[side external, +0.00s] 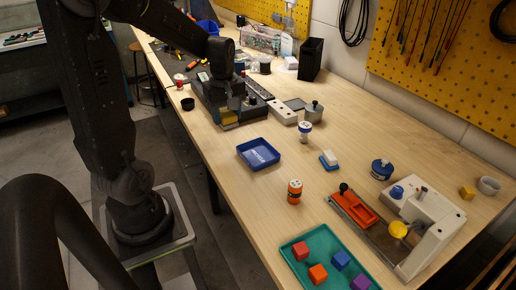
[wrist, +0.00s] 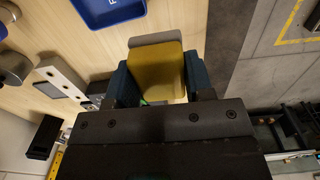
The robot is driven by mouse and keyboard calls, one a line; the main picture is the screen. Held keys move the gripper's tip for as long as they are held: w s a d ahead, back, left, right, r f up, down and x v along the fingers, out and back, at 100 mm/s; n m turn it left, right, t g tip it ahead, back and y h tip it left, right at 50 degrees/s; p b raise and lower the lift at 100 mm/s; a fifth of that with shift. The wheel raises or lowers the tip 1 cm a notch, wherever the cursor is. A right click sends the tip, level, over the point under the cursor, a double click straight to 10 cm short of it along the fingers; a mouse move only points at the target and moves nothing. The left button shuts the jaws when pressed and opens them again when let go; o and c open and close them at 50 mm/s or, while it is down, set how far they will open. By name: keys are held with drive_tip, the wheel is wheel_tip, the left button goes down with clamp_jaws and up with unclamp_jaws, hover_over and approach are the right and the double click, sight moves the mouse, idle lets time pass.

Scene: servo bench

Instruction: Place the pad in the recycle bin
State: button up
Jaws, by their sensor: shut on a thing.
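My gripper (side external: 226,104) is low over the bench near its left edge, left of the blue tray. In the wrist view my gripper (wrist: 158,68) has its two dark blue fingers on either side of a yellow pad (wrist: 157,76) and is shut on it. The pad also shows in the side view as a small yellow patch (side external: 228,118) under the gripper; I cannot tell whether it touches the bench. A shallow blue tray (side external: 258,154) with white lettering, likely the recycle bin, looks empty. Its edge shows at the top of the wrist view (wrist: 109,13).
A pot (side external: 314,112) and a blue-and-white block (side external: 329,160) stand right of the tray. An orange canister (side external: 294,191) and a green tray (side external: 325,255) with several blocks are nearer. A tall black box (side external: 311,59) stands at the back.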

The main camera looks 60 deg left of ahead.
hover_over(258, 156)
wheel_tip(258, 156, down, 5)
drive_tip(key=shift+f, duration=2.15)
drive_tip(key=shift+f, duration=0.2)
drive_tip(key=o, duration=0.6)
drive_tip(key=shift+r, duration=0.15)
